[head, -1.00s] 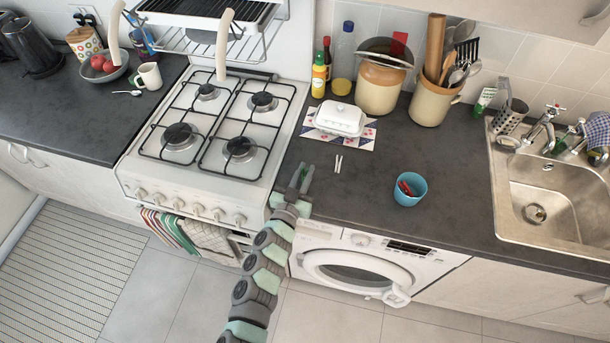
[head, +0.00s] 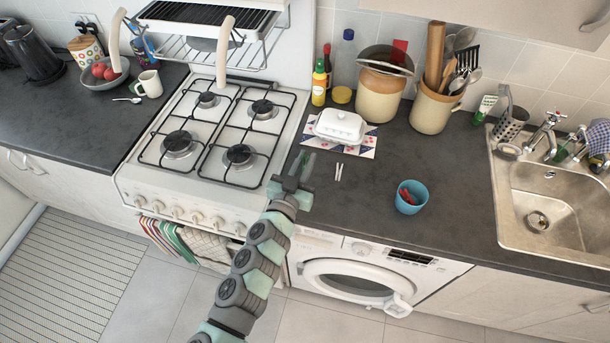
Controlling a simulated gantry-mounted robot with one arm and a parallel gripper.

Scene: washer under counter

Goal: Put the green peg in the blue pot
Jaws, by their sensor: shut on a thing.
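The blue pot (head: 418,203) stands upright on the dark counter, right of my gripper, with red pegs (head: 406,194) inside. My gripper (head: 303,163) is over the counter's front left part, beside the cooker, with its fingers pointing toward the back wall. It is shut on a small green thing between its fingers, which looks like the green peg (head: 304,158); the fingers hide most of it. I cannot tell how high it is above the counter. Two white pegs (head: 339,172) lie on the counter just right of my gripper, apart from it.
A white butter dish (head: 340,127) sits on a patterned mat behind the white pegs. A lidded crock (head: 380,98) and a utensil pot (head: 431,108) stand at the back. The cooker (head: 205,150) is left, the sink (head: 550,205) right. The counter between gripper and blue pot is mostly clear.

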